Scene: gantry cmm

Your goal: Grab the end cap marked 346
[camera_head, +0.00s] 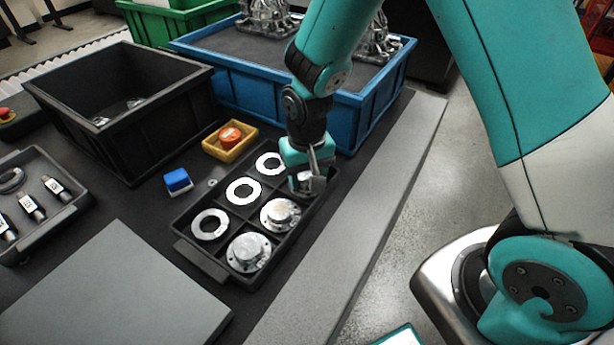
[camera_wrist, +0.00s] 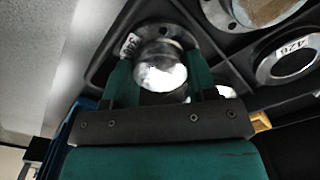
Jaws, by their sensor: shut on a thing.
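The end cap (camera_wrist: 158,72), a shiny metal hub on a round flange, is between the fingers of my gripper (camera_wrist: 160,80) in the wrist view. A white label on its flange is tilted and too small to read with certainty. My gripper (camera_head: 308,172) is shut on this cap at the far right compartment of the black tray (camera_head: 187,258) in the head view. The cap (camera_head: 312,184) is partly hidden there by the fingers. I cannot tell whether it is lifted off the tray floor.
Two more flanged caps (camera_head: 281,214) (camera_head: 249,252) lie in the right column. Several flat rings (camera_head: 210,225) fill the left column; one reads 426 (camera_wrist: 290,58). A blue crate (camera_head: 350,122) stands behind, with a yellow bin (camera_head: 230,150) and black crate (camera_head: 150,130) left.

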